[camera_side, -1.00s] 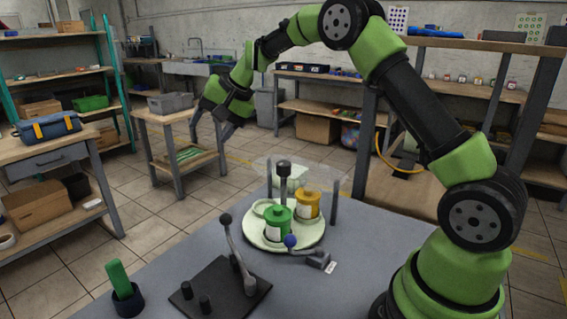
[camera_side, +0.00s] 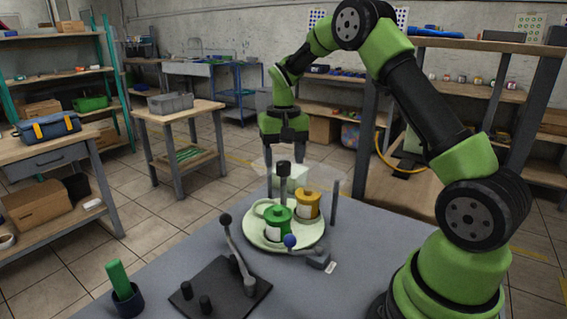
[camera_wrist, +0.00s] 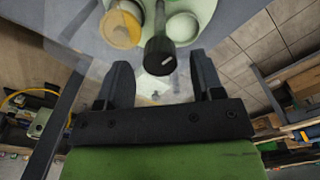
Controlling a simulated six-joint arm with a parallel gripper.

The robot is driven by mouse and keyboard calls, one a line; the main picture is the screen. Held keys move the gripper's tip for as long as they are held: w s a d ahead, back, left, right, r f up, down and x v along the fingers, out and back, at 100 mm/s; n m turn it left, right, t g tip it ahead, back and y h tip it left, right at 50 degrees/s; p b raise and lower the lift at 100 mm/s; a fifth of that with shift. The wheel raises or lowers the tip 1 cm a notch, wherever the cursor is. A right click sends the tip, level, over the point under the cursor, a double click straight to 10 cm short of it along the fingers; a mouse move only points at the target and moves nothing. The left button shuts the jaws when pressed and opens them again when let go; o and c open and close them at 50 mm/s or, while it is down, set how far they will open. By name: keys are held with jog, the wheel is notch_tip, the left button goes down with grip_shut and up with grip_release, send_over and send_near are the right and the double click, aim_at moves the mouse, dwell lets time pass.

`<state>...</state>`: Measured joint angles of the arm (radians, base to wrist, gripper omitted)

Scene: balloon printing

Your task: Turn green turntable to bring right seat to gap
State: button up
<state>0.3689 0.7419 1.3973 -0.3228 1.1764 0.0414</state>
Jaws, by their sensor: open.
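The pale green turntable (camera_side: 268,240) lies on the grey table. A green lidded pot (camera_side: 278,222) stands at its front and a yellow lidded pot (camera_side: 306,203) at its right. An empty ring seat shows at its left. A black-capped post (camera_side: 284,168) rises above the turntable; its cap shows large in the wrist view (camera_wrist: 160,54). My gripper (camera_side: 285,165) is open and empty, pointing down behind the turntable, with a clear panel by its fingertips. In the wrist view the open fingers (camera_wrist: 159,72) have a white block (camera_wrist: 154,87) between them in the picture.
A small lever with a blue knob (camera_side: 291,241) sits at the turntable's front edge. A black plate (camera_side: 220,291) with a tall black-knobbed lever (camera_side: 226,219) and pegs stands in front. A green stick in a dark cup (camera_side: 124,290) stands front left. A dark upright (camera_side: 334,202) stands right of the turntable.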

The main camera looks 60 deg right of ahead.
jog(key=shift+f, duration=0.95)
grip_shut()
jog(key=shift+m, duration=2.2)
grip_release()
jog(key=shift+r, duration=0.15)
notch_tip(320, 180, up, 10)
